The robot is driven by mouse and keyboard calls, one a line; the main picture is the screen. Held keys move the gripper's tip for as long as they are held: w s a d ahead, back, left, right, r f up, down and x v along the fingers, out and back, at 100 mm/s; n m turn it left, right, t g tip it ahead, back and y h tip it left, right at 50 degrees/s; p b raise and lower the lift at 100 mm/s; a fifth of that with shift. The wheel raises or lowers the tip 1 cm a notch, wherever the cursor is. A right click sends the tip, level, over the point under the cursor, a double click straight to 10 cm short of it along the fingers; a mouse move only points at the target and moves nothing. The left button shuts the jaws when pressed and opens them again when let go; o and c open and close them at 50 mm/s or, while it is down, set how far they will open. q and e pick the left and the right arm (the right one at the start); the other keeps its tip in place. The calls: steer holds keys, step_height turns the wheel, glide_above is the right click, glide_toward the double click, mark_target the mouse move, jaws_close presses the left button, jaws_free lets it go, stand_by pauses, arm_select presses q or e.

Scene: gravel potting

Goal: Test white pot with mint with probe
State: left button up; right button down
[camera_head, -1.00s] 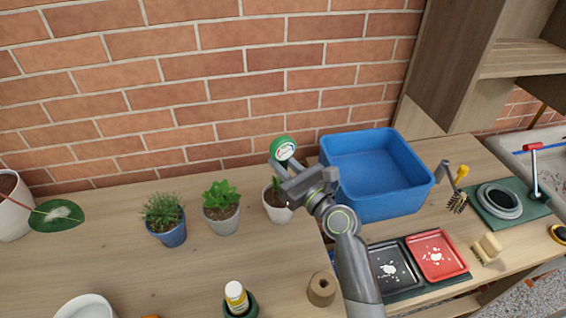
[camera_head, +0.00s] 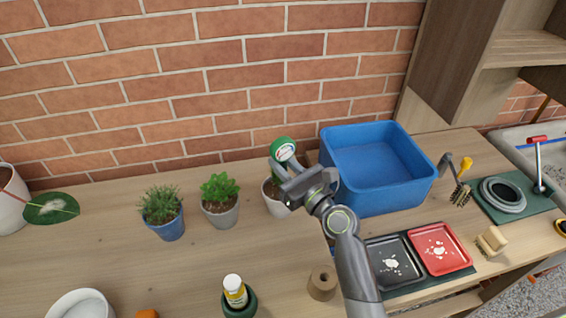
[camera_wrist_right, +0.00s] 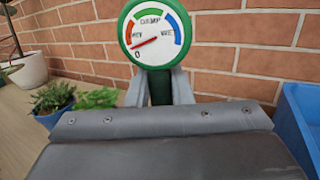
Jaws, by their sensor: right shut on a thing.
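My right gripper (camera_head: 284,174) is shut on the probe, a round gauge with a green rim (camera_head: 282,148). In the right wrist view its white dial (camera_wrist_right: 155,38) has red, green and blue bands, and the red needle points to the low end, near 0. The gripper and probe are over a whitish pot (camera_head: 276,208) at the back of the table. The gripper hides most of this pot's plant, so I cannot tell whether it is mint. The probe's tip is hidden, so I cannot tell whether it touches soil. My left gripper is not in view.
A grey pot with a bright green plant (camera_head: 220,215) and a blue pot with a bushy herb (camera_head: 171,228) stand to the left. A blue bin (camera_head: 385,195) stands close on the right. A bottle (camera_head: 235,290) and a twine spool (camera_head: 322,285) are in front.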

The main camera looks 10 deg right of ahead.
steer(key=shift+f+b, duration=0.45)
steer(key=shift+f, duration=0.25)
stand_by(2.2)
steer(key=c, duration=1.2)
jaws_free()
